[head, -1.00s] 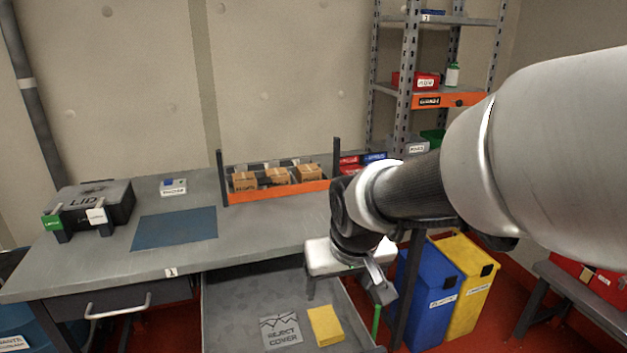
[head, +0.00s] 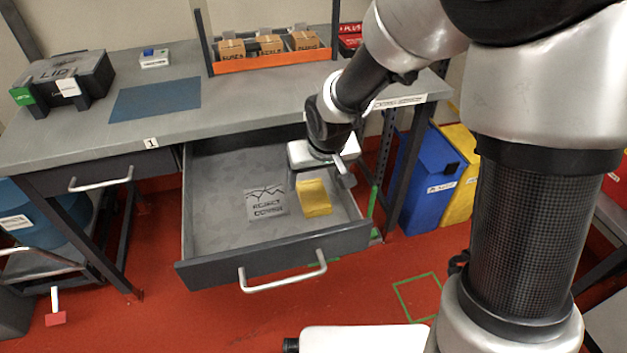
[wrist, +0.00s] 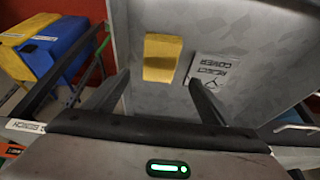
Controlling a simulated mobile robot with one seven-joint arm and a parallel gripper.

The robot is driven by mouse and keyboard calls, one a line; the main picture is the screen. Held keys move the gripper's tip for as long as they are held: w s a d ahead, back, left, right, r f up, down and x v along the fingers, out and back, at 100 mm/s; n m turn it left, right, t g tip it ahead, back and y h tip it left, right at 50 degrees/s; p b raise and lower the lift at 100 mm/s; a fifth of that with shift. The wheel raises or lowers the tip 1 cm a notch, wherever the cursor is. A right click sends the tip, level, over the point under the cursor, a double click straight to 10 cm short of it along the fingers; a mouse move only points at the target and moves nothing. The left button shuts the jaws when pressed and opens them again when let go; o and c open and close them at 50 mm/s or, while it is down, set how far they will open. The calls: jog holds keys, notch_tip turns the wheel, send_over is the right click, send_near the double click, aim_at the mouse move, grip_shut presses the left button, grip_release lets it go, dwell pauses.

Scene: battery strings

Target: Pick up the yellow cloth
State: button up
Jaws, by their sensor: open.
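The yellow cloth (head: 314,198) lies flat in the open drawer (head: 215,205), right of a grey sheet marked REJECT COVER (head: 266,202). My gripper (head: 328,172) is above the drawer's right part, close to the cloth's far side in the head view; its fingers are mostly hidden there. In the wrist view my gripper (wrist: 158,92) is open and empty, its two fingers apart. The cloth (wrist: 160,58) shows beyond and between the fingertips, with a gap to them. The grey sheet (wrist: 214,70) is beside it.
The drawer front with its handle (head: 284,273) is pulled out below the workbench (head: 90,128). The bench edge (head: 230,128) overhangs the drawer's back. Blue (head: 425,185) and yellow (head: 462,172) bins stand to the right. An orange-fronted rack (head: 275,62) with boxes is on the bench.

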aim_at(314, 194)
jog(key=shift+x, duration=1.1)
jog(key=x, duration=0.1)
jog(key=b+x, duration=0.1)
jog(key=x, duration=0.1)
jog(key=b+x, duration=0.1)
jog(key=x, duration=0.1)
jog(key=shift+s+d+f, duration=0.1)
jog(key=shift+s+f, duration=0.1)
jog(key=shift+s, duration=0.05)
jog(key=shift+c, duration=0.3)
jog(key=c, duration=1.1)
